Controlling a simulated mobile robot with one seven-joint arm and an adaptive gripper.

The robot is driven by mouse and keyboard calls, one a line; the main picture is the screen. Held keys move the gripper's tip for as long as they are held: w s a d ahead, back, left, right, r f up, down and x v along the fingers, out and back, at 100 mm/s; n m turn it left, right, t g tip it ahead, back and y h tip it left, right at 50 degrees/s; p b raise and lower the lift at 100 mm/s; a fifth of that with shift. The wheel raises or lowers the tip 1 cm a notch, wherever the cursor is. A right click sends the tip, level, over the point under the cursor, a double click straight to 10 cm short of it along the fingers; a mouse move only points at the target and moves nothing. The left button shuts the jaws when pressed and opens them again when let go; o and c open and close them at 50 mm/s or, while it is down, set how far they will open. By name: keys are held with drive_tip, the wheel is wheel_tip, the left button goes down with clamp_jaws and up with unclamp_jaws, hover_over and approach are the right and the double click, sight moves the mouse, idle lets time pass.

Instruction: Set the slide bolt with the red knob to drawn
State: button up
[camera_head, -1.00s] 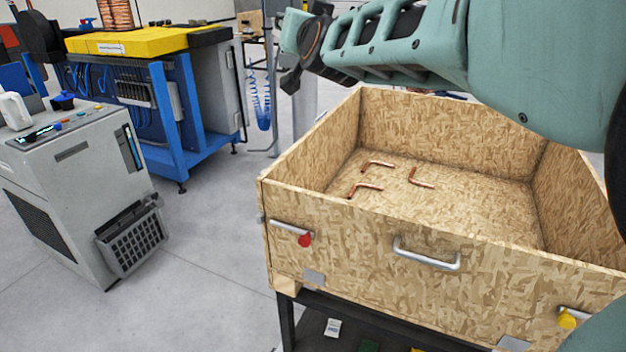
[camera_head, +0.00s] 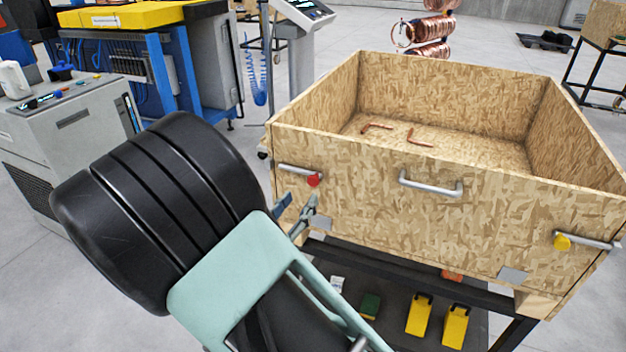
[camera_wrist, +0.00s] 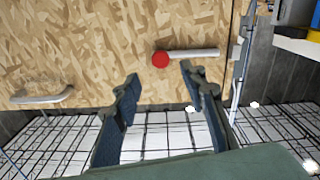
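The slide bolt's red knob (camera_head: 314,180) sits on the left part of the wooden crate's front panel. Its silver bar (camera_head: 295,169) runs left from the knob toward the crate's corner. My gripper (camera_head: 297,208) is open and empty, just below and in front of the knob. In the wrist view the red knob (camera_wrist: 160,59) lies just beyond the gap between my two fingertips (camera_wrist: 160,78), apart from them.
The crate (camera_head: 400,220) has a grey front handle (camera_head: 432,186) and a second bolt with a yellow knob (camera_head: 562,242) at the right. Bent copper tubes (camera_head: 420,140) lie inside. A grey machine (camera_head: 70,140) stands at the left. A dark shelf with yellow items (camera_head: 420,315) is below.

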sight(312, 182)
drive_tip(key=x, duration=0.9)
drive_tip(key=shift+w, duration=0.25)
drive_tip(key=shift+c, duration=0.2)
clamp_jaws()
